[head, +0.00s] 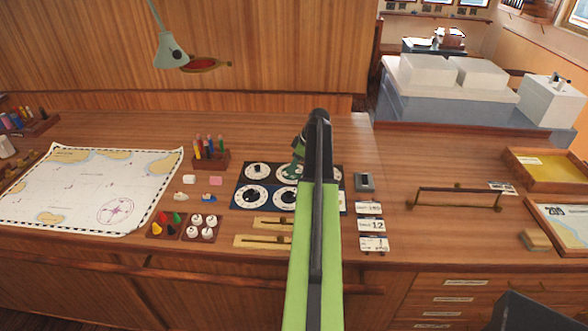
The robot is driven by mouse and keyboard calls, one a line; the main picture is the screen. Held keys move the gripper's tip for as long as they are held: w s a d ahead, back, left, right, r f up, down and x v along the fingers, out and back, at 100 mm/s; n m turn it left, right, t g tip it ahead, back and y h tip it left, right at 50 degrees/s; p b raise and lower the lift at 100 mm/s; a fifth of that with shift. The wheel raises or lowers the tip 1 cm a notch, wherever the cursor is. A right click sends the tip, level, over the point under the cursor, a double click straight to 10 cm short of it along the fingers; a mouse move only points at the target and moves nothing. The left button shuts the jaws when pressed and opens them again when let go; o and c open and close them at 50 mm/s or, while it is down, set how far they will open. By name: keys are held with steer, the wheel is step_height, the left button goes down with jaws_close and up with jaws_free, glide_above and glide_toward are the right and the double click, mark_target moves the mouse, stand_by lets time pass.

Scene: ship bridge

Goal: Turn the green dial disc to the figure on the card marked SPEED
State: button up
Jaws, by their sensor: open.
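A dark dial panel (238,195) lies on the desk with several round dials, white ones at its left. The green dial disc (287,171) shows only in part in the upper row; my arm and gripper cover much of it. My gripper (297,169) points down over this part of the panel, with its jaws open; whether it touches the disc I cannot tell. Three white cards, an upper one (368,209), a middle one (371,225) and a lower one (374,244), lie right of the panel. The middle one seems to read 12; their headings are too small to read.
A chart (90,190) covers the left of the desk. Pens in a holder (212,166), small trays (202,228) and wooden sliders (262,240) surround the panel. A grey device (364,182) and a brass rail (458,190) stand to the right. A lamp (170,50) hangs above.

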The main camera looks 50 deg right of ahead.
jaws_close()
steer(key=shift+s+a+m, duration=0.1)
steer(key=shift+m, duration=0.2)
steer(key=shift+a+m+h, duration=0.15)
steer(key=shift+m+h, duration=0.45)
steer(key=shift+m, duration=0.6)
steer(key=shift+a+m+h, duration=0.1)
steer(key=shift+m+h, duration=0.8)
steer(key=shift+m, duration=1.4)
jaws_free()
